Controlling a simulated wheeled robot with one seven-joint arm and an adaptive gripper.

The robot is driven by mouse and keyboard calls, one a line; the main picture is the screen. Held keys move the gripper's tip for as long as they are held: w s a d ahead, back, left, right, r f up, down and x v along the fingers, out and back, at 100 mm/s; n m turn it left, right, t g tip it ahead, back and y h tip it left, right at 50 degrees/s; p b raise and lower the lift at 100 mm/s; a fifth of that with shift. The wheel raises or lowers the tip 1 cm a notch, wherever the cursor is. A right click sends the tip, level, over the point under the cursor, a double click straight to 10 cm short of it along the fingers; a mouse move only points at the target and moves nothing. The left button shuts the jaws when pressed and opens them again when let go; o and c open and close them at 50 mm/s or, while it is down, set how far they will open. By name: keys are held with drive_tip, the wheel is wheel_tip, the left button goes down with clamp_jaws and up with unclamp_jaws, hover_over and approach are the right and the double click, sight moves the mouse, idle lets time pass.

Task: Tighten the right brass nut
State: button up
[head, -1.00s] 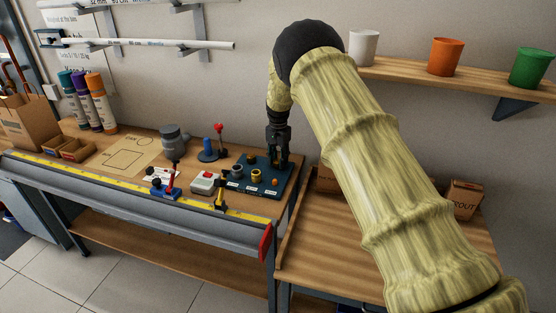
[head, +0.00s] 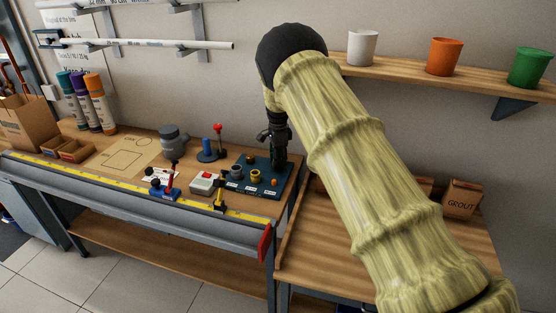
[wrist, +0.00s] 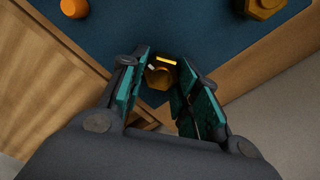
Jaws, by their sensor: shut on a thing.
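The dark blue board (head: 240,189) lies on the bench with brass and grey fittings on it. My gripper (head: 279,162) is over its right part, pointing down. In the wrist view my gripper (wrist: 160,85) has its teal-padded fingers on both sides of a brass nut (wrist: 160,77), shut on it. The fingers hide part of this nut, and in the head view the gripper hides it. Another brass nut (head: 255,175) is further left on the board. A brass hex piece (wrist: 262,5) shows at the top right of the wrist view.
An orange knob (head: 274,182) is near the board's right front; it also shows in the wrist view (wrist: 74,8). A box with a red button (head: 205,182) and a red-topped lever (head: 218,141) stand left of the board. A grout box (head: 462,198) is at the right.

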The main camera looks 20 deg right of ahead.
drive_tip(key=shift+w+d+r+m, duration=0.1)
drive_tip(key=shift+r+m, duration=0.1)
drive_tip(key=shift+m, duration=0.1)
idle(0.4)
drive_tip(key=o, duration=0.9)
drive_tip(key=shift+o, duration=0.5)
drive_tip(key=shift+f, duration=0.15)
wheel_tip(320, 180, up, 12)
